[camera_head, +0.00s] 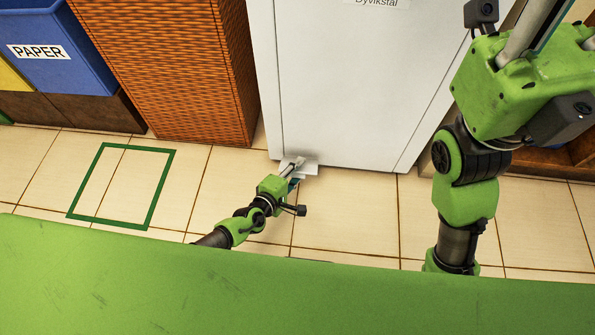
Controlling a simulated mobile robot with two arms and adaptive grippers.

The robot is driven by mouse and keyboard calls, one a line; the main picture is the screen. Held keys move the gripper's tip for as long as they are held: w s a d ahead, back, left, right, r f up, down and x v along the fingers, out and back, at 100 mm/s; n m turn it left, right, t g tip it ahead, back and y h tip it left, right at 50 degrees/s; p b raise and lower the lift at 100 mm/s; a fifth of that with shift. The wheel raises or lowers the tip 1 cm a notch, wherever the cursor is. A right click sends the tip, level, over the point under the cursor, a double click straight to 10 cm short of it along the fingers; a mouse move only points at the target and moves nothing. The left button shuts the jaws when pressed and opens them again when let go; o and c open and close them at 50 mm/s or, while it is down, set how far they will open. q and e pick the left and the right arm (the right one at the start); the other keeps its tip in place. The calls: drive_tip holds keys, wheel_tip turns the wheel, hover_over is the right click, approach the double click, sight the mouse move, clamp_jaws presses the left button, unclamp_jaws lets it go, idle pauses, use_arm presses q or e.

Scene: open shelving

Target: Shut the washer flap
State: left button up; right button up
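The white appliance (345,80), which I take to be the washer, stands at the top middle with a "Dyvikstal" label near the picture's top edge. A small pale flap (310,170) sticks out at its foot, near its lower left corner. My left gripper (292,168) is at this flap and covers part of it. I cannot tell if they touch or whether the fingers are open. My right arm rises at the right, in front of the appliance's right side. The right gripper (528,28) is partly cut off at the top right, and its finger state is unclear.
A woven brown cabinet (170,60) stands left of the appliance. A blue "PAPER" bin (65,85) is farther left. A green square outline (100,185) marks the tiled floor (345,215), which is clear in front of the appliance. Brown shelving (545,160) stands at the right.

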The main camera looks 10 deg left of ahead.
use_arm(q)
drive_tip(key=shift+s, duration=0.1)
drive_tip(key=shift+s+a, duration=0.1)
drive_tip(key=shift+s, duration=0.4)
drive_tip(key=v, duration=1.1)
drive_tip(key=shift+w, duration=0.15)
drive_tip(key=shift+a+r, duration=0.1)
drive_tip(key=shift+r, duration=0.05)
